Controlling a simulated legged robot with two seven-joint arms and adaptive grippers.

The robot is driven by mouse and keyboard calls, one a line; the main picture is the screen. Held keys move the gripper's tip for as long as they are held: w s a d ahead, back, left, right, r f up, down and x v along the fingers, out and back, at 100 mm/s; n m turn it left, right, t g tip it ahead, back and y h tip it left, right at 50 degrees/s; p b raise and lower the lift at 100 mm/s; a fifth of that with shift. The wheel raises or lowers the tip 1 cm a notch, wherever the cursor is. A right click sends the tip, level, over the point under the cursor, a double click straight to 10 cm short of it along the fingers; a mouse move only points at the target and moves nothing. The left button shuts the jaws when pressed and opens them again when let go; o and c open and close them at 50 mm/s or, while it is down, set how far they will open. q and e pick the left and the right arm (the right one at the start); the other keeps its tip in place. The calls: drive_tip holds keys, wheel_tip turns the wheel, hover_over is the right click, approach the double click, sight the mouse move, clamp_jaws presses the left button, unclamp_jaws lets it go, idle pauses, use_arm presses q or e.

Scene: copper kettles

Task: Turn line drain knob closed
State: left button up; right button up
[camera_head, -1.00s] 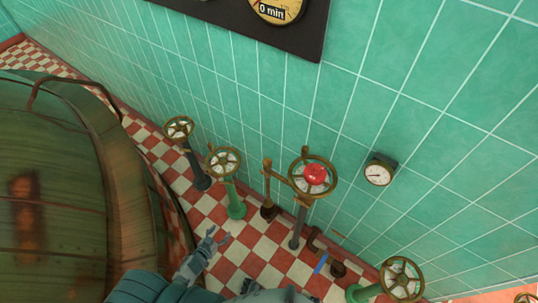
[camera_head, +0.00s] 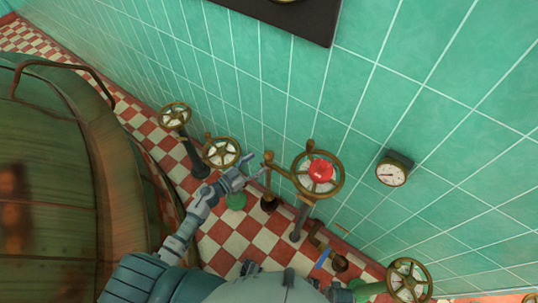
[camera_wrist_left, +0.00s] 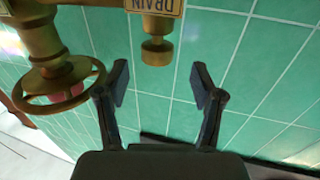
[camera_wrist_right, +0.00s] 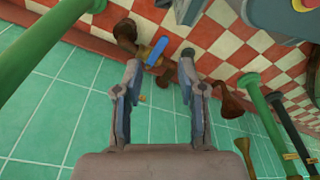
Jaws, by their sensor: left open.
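The brass drain knob (camera_wrist_left: 157,51) hangs below a plate (camera_wrist_left: 157,6) reading DRAIN upside down in the left wrist view. My left gripper (camera_wrist_left: 160,86) is open, its two dark fingers spread with the knob ahead of the gap and nothing between them. In the head view my left gripper (camera_head: 245,174) is beside a brass upright, left of the red-centred handwheel (camera_head: 319,173). I cannot tell the knob clearly there. My right gripper (camera_wrist_right: 160,82) is open and empty in the right wrist view, pointing towards a small blue handle (camera_wrist_right: 156,51) near the floor.
A brass handwheel (camera_wrist_left: 62,88) sits close left of the left fingers. Other handwheels stand on pedestals (camera_head: 221,152) (camera_head: 173,116) (camera_head: 408,280) along the tiled wall. A round gauge (camera_head: 391,173) is on the wall. A large copper kettle (camera_head: 55,180) fills the left.

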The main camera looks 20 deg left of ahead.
sight(268, 155)
use_arm(q)
drive_tip(key=x, duration=0.5)
drive_tip(key=shift+w+d, duration=0.15)
drive_tip(key=shift+w, duration=0.1)
drive_tip(key=shift+w+d, duration=0.25)
drive_tip(key=shift+d, duration=0.35)
drive_tip(key=shift+a, duration=0.3)
drive_tip(key=c, duration=0.6)
drive_tip(key=shift+a, duration=0.1)
drive_tip(key=c, duration=0.6)
